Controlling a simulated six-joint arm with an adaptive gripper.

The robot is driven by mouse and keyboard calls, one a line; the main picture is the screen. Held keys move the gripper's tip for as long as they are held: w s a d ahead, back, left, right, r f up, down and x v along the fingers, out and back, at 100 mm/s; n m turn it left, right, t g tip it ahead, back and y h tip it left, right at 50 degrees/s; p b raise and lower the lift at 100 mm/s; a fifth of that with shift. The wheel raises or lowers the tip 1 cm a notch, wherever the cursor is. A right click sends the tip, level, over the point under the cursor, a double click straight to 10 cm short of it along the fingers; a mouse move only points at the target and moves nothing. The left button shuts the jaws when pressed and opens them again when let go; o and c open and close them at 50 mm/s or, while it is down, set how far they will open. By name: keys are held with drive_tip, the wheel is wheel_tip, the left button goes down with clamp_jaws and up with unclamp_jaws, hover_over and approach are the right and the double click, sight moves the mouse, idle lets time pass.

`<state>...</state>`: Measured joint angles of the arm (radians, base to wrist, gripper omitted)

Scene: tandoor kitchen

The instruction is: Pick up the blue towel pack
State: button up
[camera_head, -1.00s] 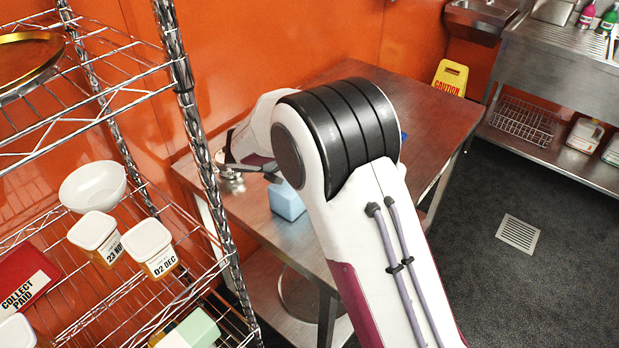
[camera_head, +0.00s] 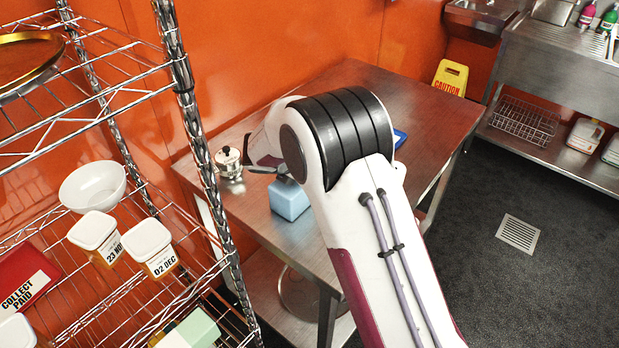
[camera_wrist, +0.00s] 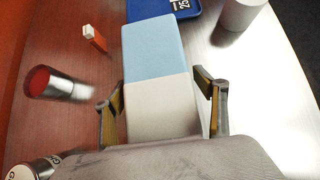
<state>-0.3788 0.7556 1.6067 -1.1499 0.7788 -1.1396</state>
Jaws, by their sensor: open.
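The blue towel pack (camera_head: 289,200) is a light blue block on the steel table, near its front-left edge. In the wrist view the pack (camera_wrist: 153,52) shows a light blue part and a pale grey-white part, and stretches up the picture between the fingers. My gripper (camera_wrist: 160,102) is open, with one finger on each side of the pale part. A gap shows at the right finger; contact at the left one is unclear. In the head view my gripper (camera_head: 268,168) is just behind the pack, partly hidden by my arm.
A metal jar (camera_head: 229,160) stands left of my gripper. In the wrist view, a red-ended can (camera_wrist: 58,84) and a small orange item (camera_wrist: 94,38) are at left, a blue labelled item (camera_wrist: 186,9) and white cylinder (camera_wrist: 238,12) beyond. A wire rack (camera_head: 185,100) stands at left.

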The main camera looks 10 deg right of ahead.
idle(0.4)
drive_tip(key=c, duration=1.4)
drive_tip(key=shift+c, duration=0.2)
drive_tip(key=shift+r, duration=0.15)
drive_tip(key=shift+r, duration=4.9)
